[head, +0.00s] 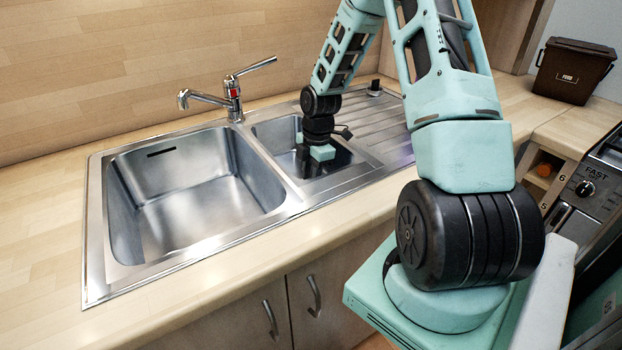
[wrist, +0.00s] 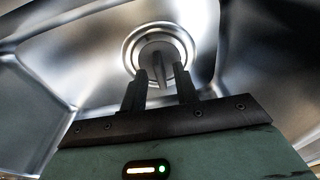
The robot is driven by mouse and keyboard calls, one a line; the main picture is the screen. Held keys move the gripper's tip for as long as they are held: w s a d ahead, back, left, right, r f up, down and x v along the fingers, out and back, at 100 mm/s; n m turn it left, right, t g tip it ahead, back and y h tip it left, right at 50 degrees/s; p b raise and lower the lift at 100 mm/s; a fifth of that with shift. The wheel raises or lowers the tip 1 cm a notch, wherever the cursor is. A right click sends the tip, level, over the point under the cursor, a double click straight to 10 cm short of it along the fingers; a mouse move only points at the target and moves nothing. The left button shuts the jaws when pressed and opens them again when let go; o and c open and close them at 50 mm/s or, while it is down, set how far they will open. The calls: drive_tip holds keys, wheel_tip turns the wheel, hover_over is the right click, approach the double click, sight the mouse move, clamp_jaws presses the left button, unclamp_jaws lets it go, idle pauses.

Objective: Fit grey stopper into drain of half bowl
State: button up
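The grey stopper (wrist: 151,50) shows in the wrist view as a dark disc with an upright tab, inside the bright drain ring (wrist: 129,48) of the half bowl. It looks seated there, though how deep I cannot tell. My gripper (wrist: 161,70) points down at it, with one finger on each side of the tab and gaps between. It looks open. In the head view my gripper (head: 318,152) is down inside the half bowl (head: 272,131) and hides the drain and stopper.
The large bowl (head: 190,195) lies left of the half bowl, with a divider between. The tap (head: 232,100) stands behind them. A small dark object (head: 375,88) stands on the ridged drainboard (head: 385,125). A brown food bin (head: 574,70) is at the back right.

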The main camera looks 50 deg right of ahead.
wheel_tip(320, 180, up, 10)
drive_tip(key=d, duration=0.1)
drive_tip(key=a+r+m, duration=0.1)
drive_tip(key=a+r, duration=0.3)
drive_tip(key=a, duration=1)
drive_tip(key=s+a+r+m, duration=0.1)
drive_tip(key=s+a, duration=0.3)
drive_tip(key=a, duration=0.2)
drive_tip(key=s+a+r+m, duration=0.1)
drive_tip(key=s+a, duration=0.4)
drive_tip(key=a, duration=0.2)
drive_tip(key=s+a+r+m, duration=0.1)
drive_tip(key=s+a+m, duration=0.1)
drive_tip(key=s+a, duration=0.3)
drive_tip(key=shift+a+h, duration=0.4)
drive_tip(key=shift+a, duration=0.3)
drive_tip(key=s+a+m, duration=0.2)
drive_tip(key=s+a, duration=0.1)
drive_tip(key=s, duration=0.5)
drive_tip(key=shift+s+a+r, duration=0.15)
drive_tip(key=shift+a, duration=0.05)
